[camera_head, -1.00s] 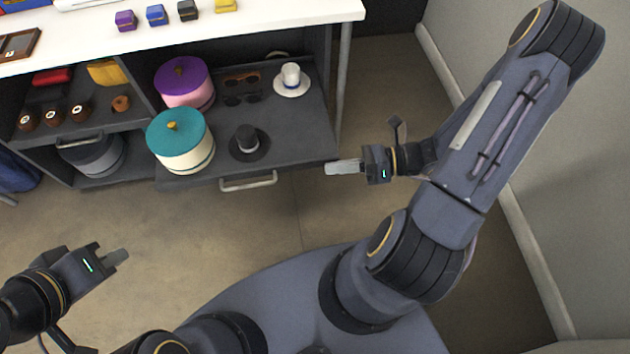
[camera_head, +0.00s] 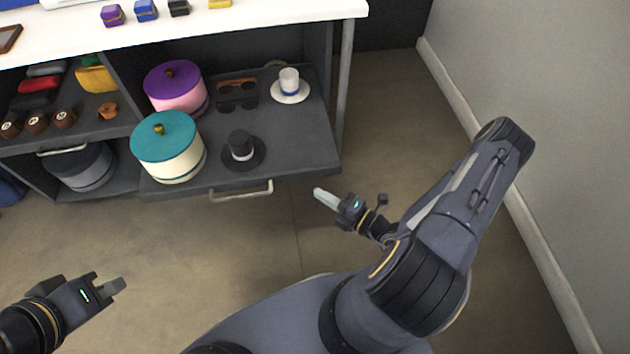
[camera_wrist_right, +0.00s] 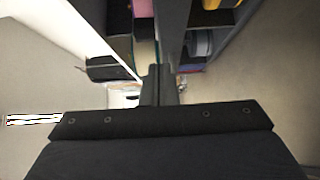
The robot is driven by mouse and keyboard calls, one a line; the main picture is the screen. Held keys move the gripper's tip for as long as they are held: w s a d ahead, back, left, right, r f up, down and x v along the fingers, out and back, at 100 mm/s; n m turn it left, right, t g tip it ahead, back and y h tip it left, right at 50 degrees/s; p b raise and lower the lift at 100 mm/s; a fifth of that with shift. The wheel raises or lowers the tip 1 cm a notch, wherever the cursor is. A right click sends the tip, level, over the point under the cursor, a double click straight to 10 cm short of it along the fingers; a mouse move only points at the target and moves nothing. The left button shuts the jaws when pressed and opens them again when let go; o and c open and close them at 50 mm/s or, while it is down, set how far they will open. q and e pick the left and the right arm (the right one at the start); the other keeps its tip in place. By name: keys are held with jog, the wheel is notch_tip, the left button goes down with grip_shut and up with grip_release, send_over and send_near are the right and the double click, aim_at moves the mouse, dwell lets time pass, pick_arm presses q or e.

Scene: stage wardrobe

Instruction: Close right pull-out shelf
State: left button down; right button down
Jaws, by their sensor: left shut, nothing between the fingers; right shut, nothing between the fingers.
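The right pull-out shelf (camera_head: 300,150) is slid out from the dark cabinet under the white counter. Its metal handle (camera_head: 242,192) is on the front edge. My left gripper (camera_head: 117,286) is shut and empty above the floor at lower left.
The left compartment holds a shelf with several small items and a grey round box (camera_head: 82,168) below. A metal table leg (camera_head: 345,80) stands right of the pull-out shelf. A wall with a pale baseboard (camera_head: 470,125) runs along the right. The floor in front is clear.

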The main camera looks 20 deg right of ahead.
aim_at(303, 172)
jog(key=w+b, duration=0.1)
jog(key=w, duration=0.4)
jog(key=shift+w, duration=0.2)
pick_arm(q)
jog(key=shift+f, duration=0.9)
pick_arm(e)
jog(key=shift+w, duration=0.15)
jog(key=shift+w, duration=0.1)
